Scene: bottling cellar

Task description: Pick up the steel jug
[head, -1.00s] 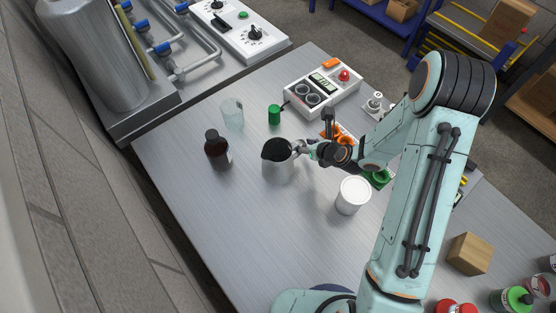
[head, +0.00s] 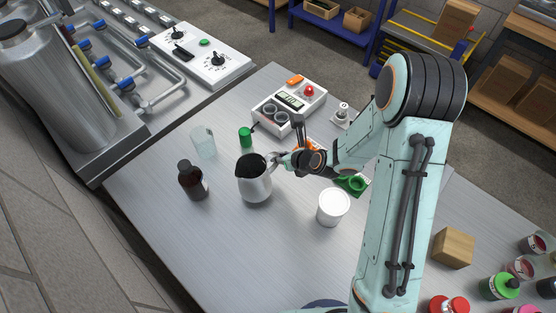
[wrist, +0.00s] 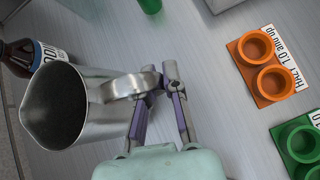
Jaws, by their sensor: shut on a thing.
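The steel jug (head: 257,186) stands upright, or nearly so, at the middle of the metal table, with a dark open mouth. My gripper (head: 279,160) is at its handle, on the jug's right side. In the wrist view the jug (wrist: 95,112) lies to the left, its mouth and pouring lip facing left. The fingertips of my gripper (wrist: 162,82) are closed on the handle's outer part. I cannot tell whether the jug's base touches the table or is slightly above it.
A brown bottle (head: 192,181) and a clear beaker (head: 204,143) stand left of the jug. A green-capped vial (head: 245,137) is behind it, a white tub (head: 333,208) to its right. Orange (wrist: 267,65) and green (wrist: 301,144) holders lie near my gripper.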

